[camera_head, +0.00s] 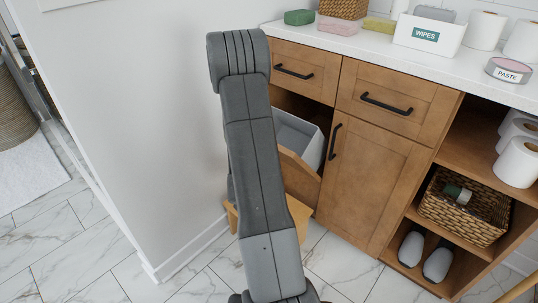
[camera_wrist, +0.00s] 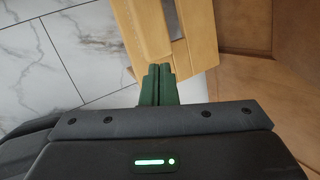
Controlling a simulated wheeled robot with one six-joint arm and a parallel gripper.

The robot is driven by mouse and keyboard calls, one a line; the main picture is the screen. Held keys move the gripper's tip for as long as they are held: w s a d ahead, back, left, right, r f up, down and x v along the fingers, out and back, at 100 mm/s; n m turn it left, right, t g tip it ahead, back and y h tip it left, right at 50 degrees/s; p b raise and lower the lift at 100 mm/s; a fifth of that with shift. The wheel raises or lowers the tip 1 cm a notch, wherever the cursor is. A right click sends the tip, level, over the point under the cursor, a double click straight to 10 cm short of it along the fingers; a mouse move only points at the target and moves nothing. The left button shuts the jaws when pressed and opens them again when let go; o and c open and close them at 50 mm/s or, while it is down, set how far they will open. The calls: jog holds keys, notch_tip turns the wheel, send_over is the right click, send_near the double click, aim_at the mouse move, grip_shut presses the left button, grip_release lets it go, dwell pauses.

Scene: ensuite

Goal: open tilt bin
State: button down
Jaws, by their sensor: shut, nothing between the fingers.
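The tilt bin's wooden front (camera_head: 299,178) leans outward from the lower left of the cabinet. The bin's pale grey inner bucket (camera_head: 301,138) shows above and behind it. My arm hides the left part of the bin in the head view. A brown wooden panel, likely the bin front (camera_wrist: 260,97), is on the right of the wrist view. My gripper (camera_wrist: 160,72) has its green fingers together and empty. It is at the edge of a light wood piece, to the left of the brown panel; contact cannot be told. In the head view my gripper is hidden behind my arm.
A light wood stool-like piece (camera_head: 231,216) stands low beside the bin; it also shows in the wrist view (camera_wrist: 148,28). A white wall (camera_head: 150,120) is close on the left. Marble-tiled floor lies in front.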

jog(key=s+d+r+m+t+y, duration=0.2)
jog(key=d+r+m+t+y, duration=0.25)
jog(key=r+m+y, duration=0.2)
jog(key=s+d+r+m+t+y, duration=0.2)
jog(key=d+r+m+t+y, duration=0.25)
jog(key=r+y, duration=0.35)
jog(key=w+a+r+b, duration=0.4)
jog(key=w+a, duration=0.1)
jog(key=w, duration=0.4)
jog(key=shift+w+a, duration=0.15)
jog(key=shift+w, duration=0.2)
jog(key=shift+r+y, duration=0.1)
jog(key=shift+y, duration=0.15)
